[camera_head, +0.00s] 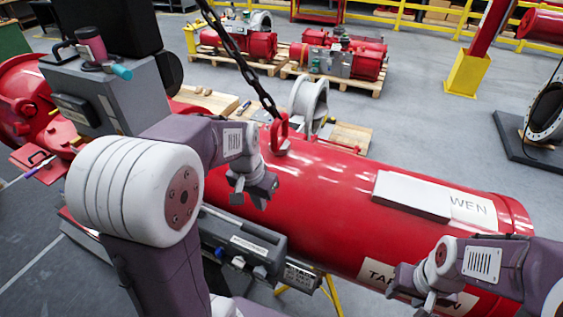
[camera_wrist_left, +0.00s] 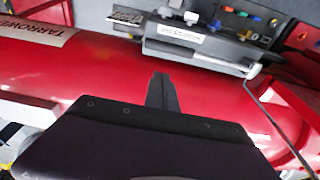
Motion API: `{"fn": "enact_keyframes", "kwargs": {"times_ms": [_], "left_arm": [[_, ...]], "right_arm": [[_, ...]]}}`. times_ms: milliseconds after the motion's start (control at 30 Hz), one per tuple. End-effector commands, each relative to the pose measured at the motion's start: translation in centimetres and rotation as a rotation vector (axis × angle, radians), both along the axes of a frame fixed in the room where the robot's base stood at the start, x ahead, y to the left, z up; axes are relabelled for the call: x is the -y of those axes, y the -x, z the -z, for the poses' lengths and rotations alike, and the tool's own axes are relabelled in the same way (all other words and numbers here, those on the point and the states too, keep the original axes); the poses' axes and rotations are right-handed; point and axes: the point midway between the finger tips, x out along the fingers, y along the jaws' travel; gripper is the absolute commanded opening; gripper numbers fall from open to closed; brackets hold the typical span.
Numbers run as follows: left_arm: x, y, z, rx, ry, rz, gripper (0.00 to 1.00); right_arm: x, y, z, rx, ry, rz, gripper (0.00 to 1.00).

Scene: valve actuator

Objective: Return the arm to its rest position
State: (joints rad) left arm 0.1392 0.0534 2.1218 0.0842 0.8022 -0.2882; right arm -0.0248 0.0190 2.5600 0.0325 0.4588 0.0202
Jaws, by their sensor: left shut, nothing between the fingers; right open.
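My left gripper (camera_head: 254,193) hangs in front of the near side of the large red valve actuator cylinder (camera_head: 330,190), left of its middle. Its fingers are shut with nothing between them. In the left wrist view my left gripper (camera_wrist_left: 162,92) shows as one dark closed wedge against the red cylinder (camera_wrist_left: 110,75). My left arm is raised and bent across the left of the head view. My right gripper (camera_head: 405,285) is at the lower right, close to the cylinder's near side. It is open; its fingertips are small and partly hidden.
A grey control box (camera_head: 245,243) is at the cylinder's near side, below my left gripper. A chain with a red shackle (camera_head: 279,130) reaches the cylinder's top. A grey housing (camera_head: 135,90) stands at the left. Pallets with red actuators (camera_head: 345,62) lie behind on open floor.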

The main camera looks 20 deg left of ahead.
Motion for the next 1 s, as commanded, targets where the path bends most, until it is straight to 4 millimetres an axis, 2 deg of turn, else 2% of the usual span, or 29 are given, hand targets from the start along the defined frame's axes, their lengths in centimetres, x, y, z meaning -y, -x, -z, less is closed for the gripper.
{"fn": "enact_keyframes", "kwargs": {"times_ms": [100,167,233,300,333,400,500,567,667,1000], "left_arm": [[0.1,0.0,0.3,0.0,0.0,0.002,0.0],[0.4,0.0,1.8,0.0,0.0,0.014,0.0],[1.6,0.8,5.6,-0.019,0.002,0.049,0.0],[2.9,3.0,10.6,-0.066,0.0,0.085,0.0],[3.3,4.0,12.5,-0.081,-0.002,0.088,0.0],[3.9,6.3,16.1,-0.107,-0.008,0.073,0.0],[4.1,9.0,19.3,-0.122,-0.013,0.009,0.0],[3.9,9.7,19.3,-0.109,-0.013,-0.056,0.0],[3.8,8.8,19.1,-0.069,-0.004,-0.117,0.0],[3.8,8.7,19.1,-0.071,-0.004,-0.12,0.0]], "right_arm": [[0.0,0.0,0.2,0.0,0.0,0.0,0.46],[0.0,0.0,1.8,0.001,0.0,0.0,0.46],[0.0,0.0,5.1,0.001,0.0,0.0,0.46],[0.0,0.0,8.4,-0.001,0.0,0.0,0.46],[0.0,0.0,9.4,-0.001,0.0,0.0,0.46],[0.0,0.0,11.2,-0.001,0.0,0.0,0.46],[0.0,0.0,12.1,-0.001,0.0,0.0,0.46],[0.0,0.0,11.2,0.0,0.0,0.0,0.46],[0.0,0.0,11.0,0.001,0.0,0.0,0.46],[0.0,0.0,11.0,0.0,0.0,0.0,0.46]]}}
